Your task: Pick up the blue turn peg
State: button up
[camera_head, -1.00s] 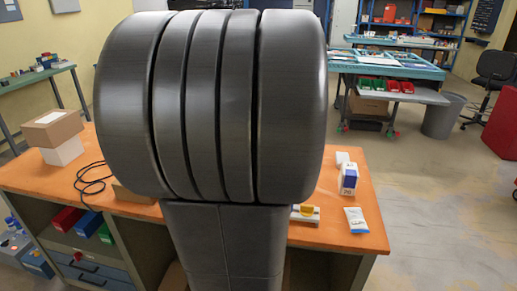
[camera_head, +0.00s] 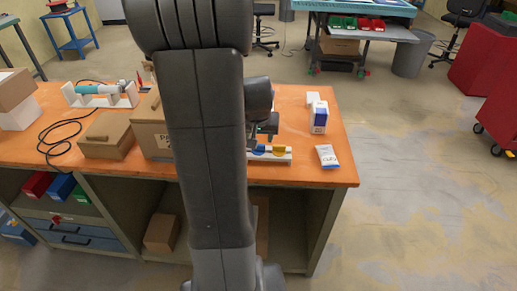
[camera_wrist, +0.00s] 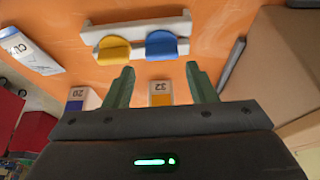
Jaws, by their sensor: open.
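The blue turn peg (camera_wrist: 161,45) is a rounded half-disc knob in a pale holder (camera_wrist: 135,27), beside a yellow turn peg (camera_wrist: 114,49). In the head view the blue peg (camera_head: 258,151) shows as a small patch left of the yellow peg (camera_head: 281,150), near the bench's front edge. My gripper (camera_wrist: 160,72) is open and empty, its two green fingers apart. In the wrist view the blue peg lies just beyond the fingertips, roughly centred across the gap. In the head view my gripper (camera_head: 267,130) is above the holder, partly hidden by my arm.
On the orange bench (camera_head: 315,172) a blue-and-white box (camera_head: 319,117) and a white packet (camera_head: 327,156) stand to the right. A cardboard box (camera_head: 152,132) is close on the left, and a brown box (camera_head: 108,135) lies farther left.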

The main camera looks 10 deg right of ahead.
aim_at(259, 144)
jog(key=shift+x, duration=2.2)
jog(key=c, duration=0.7)
jog(key=shift+r, duration=0.1)
jog(key=shift+c, duration=0.2)
